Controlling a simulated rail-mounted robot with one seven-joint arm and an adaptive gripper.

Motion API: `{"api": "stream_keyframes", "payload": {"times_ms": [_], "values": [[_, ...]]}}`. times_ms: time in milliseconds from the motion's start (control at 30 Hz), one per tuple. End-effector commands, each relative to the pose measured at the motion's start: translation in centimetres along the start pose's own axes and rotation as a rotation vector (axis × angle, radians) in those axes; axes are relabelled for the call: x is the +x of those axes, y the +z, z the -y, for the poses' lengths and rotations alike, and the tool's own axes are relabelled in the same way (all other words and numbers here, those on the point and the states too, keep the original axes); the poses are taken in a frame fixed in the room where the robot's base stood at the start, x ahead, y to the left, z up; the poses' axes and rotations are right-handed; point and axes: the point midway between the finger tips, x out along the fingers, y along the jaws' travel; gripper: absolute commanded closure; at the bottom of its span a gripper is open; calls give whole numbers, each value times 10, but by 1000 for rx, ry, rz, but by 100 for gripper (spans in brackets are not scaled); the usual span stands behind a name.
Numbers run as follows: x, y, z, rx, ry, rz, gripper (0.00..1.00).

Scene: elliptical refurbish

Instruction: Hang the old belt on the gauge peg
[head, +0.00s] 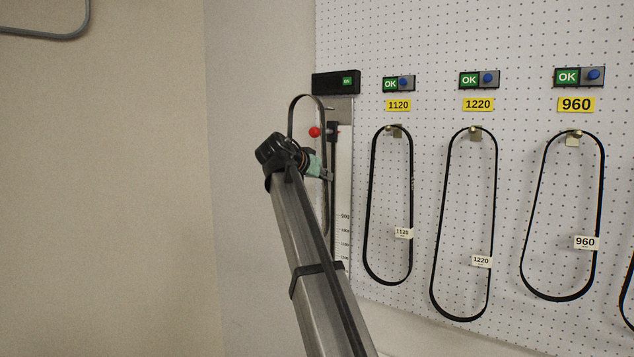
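The old belt (305,96), a thin dark loop, stands upright in front of the gauge at the left end of the pegboard. Its rounded top is clear, but my arm hides much of its left side and lower part. The gauge (343,190) has a pale numbered scale, a dark upright slider (333,132) and a black display box on top (336,82). A red ball (315,132) shows inside the loop. My gripper (325,174) is at the belt's right strand, partly hidden by my wrist. I cannot tell whether its fingers are closed on the belt, or whether the belt rests on the peg.
Black belts tagged 1120 (412,200), 1220 (496,215) and 960 (601,190) hang on pegs to the right, under green OK boxes. Another belt is cut off at the right edge. Bare wall (110,180) lies to the left, with open room before it.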

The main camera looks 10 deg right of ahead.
Motion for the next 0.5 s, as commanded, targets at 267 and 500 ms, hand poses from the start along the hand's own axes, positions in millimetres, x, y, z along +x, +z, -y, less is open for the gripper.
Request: {"api": "stream_keyframes", "payload": {"times_ms": [267,500], "values": [[10,-4,1,0,0,-1,100],[23,-8,1,0,-1,0,100]]}}
